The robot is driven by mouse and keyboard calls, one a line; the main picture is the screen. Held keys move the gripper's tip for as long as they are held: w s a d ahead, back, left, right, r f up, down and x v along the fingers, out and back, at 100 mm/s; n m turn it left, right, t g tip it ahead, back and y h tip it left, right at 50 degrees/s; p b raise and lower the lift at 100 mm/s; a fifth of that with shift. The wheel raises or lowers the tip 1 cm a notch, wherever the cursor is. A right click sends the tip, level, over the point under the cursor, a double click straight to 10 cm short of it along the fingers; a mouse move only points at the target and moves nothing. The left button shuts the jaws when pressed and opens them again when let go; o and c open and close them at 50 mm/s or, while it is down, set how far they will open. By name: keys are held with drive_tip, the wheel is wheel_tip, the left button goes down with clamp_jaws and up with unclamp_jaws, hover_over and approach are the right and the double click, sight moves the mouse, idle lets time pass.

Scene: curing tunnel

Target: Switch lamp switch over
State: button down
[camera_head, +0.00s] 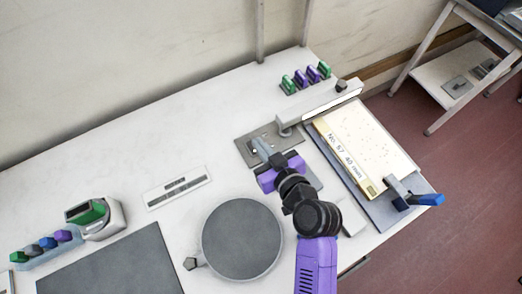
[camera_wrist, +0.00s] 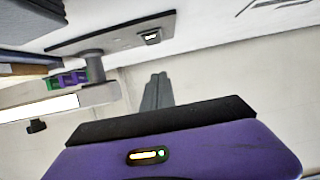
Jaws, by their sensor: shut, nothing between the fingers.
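The lamp has a long pale bar-shaped head (camera_head: 325,103) on a short post, with a grey base plate (camera_head: 246,155) on the bench. In the wrist view the lamp head (camera_wrist: 50,107) shows a bright white strip, and the base plate (camera_wrist: 115,36) carries a small dark-and-white fitting (camera_wrist: 151,37) that looks like the lamp switch. In the head view my gripper hides that spot. My gripper (camera_head: 259,145) is shut and empty, its fingertips over the base plate; the fingers also show in the wrist view (camera_wrist: 157,92). I cannot tell whether they touch the switch.
A board with a pale labelled panel (camera_head: 356,146) and a blue-handled clamp (camera_head: 424,199) lies right of my arm. A round grey disc (camera_head: 242,239) is at the front. Green and purple pieces (camera_head: 308,76) stand behind the lamp.

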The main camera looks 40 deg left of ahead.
drive_tip(key=shift+s+d+r+b, duration=0.1)
drive_tip(key=shift+s+d+b, duration=0.1)
drive_tip(key=shift+d+b, duration=0.25)
drive_tip(key=shift+s+d+b, duration=0.2)
drive_tip(key=shift+d+b, duration=0.15)
drive_tip(key=shift+d, duration=0.15)
drive_tip(key=v, duration=0.2)
drive_tip(key=f+b+v, duration=0.1)
drive_tip(key=v, duration=0.1)
drive_tip(key=b+v, duration=0.1)
drive_tip(key=v, duration=0.1)
drive_tip(key=shift+s+d+f, duration=0.1)
drive_tip(key=shift+s+d, duration=0.1)
drive_tip(key=shift+d, duration=0.35)
drive_tip(key=shift+s+d, duration=0.25)
drive_tip(key=shift+d, duration=0.25)
